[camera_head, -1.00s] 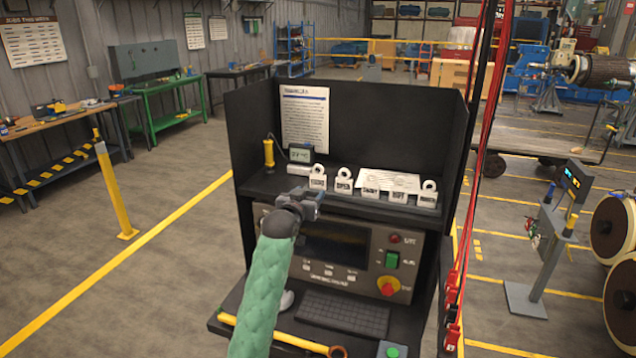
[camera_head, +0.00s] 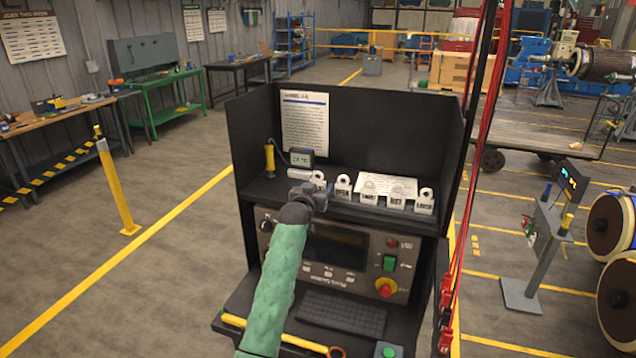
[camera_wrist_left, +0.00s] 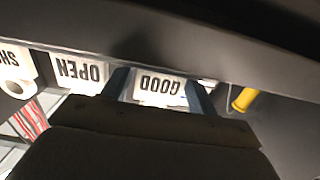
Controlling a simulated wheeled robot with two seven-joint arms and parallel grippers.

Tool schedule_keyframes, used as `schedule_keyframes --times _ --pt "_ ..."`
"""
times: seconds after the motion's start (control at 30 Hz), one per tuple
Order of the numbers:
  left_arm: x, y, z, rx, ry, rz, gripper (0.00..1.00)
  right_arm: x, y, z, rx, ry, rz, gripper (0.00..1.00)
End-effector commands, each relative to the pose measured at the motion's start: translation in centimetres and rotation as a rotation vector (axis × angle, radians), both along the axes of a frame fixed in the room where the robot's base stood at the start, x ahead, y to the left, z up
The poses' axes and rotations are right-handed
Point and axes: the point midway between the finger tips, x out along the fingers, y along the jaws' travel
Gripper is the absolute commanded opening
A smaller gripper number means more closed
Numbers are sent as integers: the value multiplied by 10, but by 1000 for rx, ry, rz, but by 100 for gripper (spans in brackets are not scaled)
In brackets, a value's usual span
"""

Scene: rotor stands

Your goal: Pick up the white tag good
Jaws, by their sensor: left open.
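The white tag good (camera_wrist_left: 160,84) shows upside down in the left wrist view, with its word readable between my two fingers. In the head view, the leftmost white tag (camera_head: 319,177) on the shelf matches it, its lower part hidden by my left gripper. My left gripper (camera_head: 313,194) is at the shelf's front edge; in the left wrist view its open fingers (camera_wrist_left: 160,94) appear on either side of the tag. I cannot tell whether they touch it. My right gripper is not in view.
The open tag (camera_head: 343,184) stands just right, then several more white tags in a row. A small display (camera_head: 301,157) and a yellow-handled tool (camera_head: 269,159) are at the left. A black panel (camera_head: 385,125) closes the back. A control panel (camera_head: 405,262) lies below the shelf.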

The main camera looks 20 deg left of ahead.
Motion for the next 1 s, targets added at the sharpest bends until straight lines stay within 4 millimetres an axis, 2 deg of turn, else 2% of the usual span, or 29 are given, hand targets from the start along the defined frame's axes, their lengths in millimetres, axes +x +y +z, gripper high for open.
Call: schedule_keyframes --times 0.27,0.4,0.77,0.87,1.0 --pt "3 0 -1 0 0 0 58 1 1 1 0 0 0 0" --pt "2 0 -1 0 0 0 35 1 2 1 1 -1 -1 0" --pt "2 0 1 0 -1 0 34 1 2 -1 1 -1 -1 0" --pt "3 0 8 0 -4 0 34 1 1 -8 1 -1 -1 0" --pt "3 0 28 1 -5 -1 34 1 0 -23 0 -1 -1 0"
